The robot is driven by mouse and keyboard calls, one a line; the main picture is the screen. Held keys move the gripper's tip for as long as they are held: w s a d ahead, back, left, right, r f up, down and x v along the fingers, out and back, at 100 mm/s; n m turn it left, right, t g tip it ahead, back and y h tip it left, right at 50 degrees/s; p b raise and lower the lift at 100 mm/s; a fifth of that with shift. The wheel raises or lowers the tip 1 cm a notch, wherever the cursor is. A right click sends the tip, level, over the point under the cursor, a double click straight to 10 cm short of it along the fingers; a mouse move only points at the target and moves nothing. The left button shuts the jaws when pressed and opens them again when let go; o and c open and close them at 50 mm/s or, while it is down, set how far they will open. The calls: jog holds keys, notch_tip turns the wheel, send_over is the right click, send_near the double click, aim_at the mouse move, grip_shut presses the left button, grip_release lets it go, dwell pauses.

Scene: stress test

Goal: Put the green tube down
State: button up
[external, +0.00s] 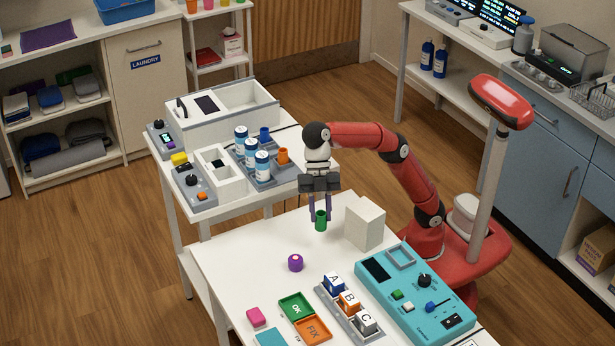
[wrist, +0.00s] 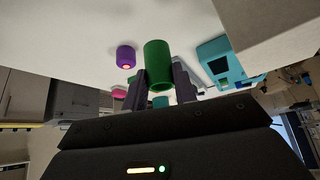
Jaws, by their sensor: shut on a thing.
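The green tube (external: 321,221) is upright between the fingers of my gripper (external: 320,208), over the back part of the white table (external: 245,246). My gripper points down and is shut on the tube. In the wrist view the green tube (wrist: 158,66) sits between the two dark fingers of my gripper (wrist: 158,85). I cannot tell whether the tube's lower end touches the table top or is slightly above it.
A white block (external: 365,224) stands close to the right of the tube. A purple cylinder (external: 295,263) is in front-left. Lettered blocks in a grey rack (external: 350,312), a teal panel (external: 408,300) and green and orange trays (external: 297,306) are nearer the front. The back left is clear.

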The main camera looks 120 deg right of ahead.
notch_tip(320, 180, down, 7)
jog(key=b, duration=0.2)
jog(key=shift+b, duration=0.3)
jog(key=shift+f, duration=0.2)
jog(key=o, duration=0.9)
jog(key=shift+o, duration=0.2)
jog(key=shift+r, duration=0.1)
